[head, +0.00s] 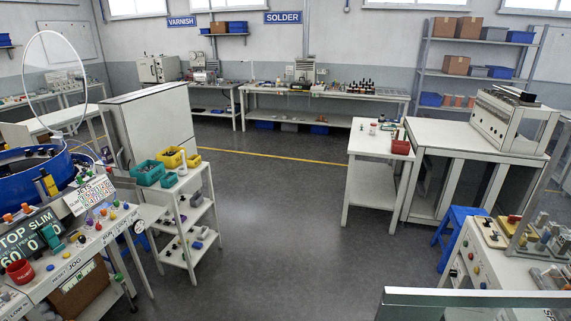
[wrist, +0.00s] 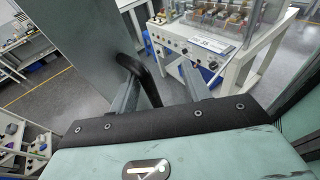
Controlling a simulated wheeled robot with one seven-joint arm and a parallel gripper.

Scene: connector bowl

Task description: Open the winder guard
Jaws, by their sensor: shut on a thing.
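In the wrist view, my gripper (wrist: 163,88) has its two grey fingers on either side of a black curved handle (wrist: 142,58) and is shut on it. The handle lies beside a flat grey panel (wrist: 78,45), which looks like the winder guard; how they join is partly hidden by the fingers. My gripper is not visible in the head view. There, a pale green-edged panel (head: 470,296) crosses the lower right corner; I cannot tell whether it is the same guard.
A white bench (wrist: 205,55) with buttons and a clear-fronted case stands beyond my gripper. In the head view, a similar bench (head: 500,265) is at right, near a blue stool (head: 455,232). A white shelf cart (head: 190,225) stands left. The middle floor is clear.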

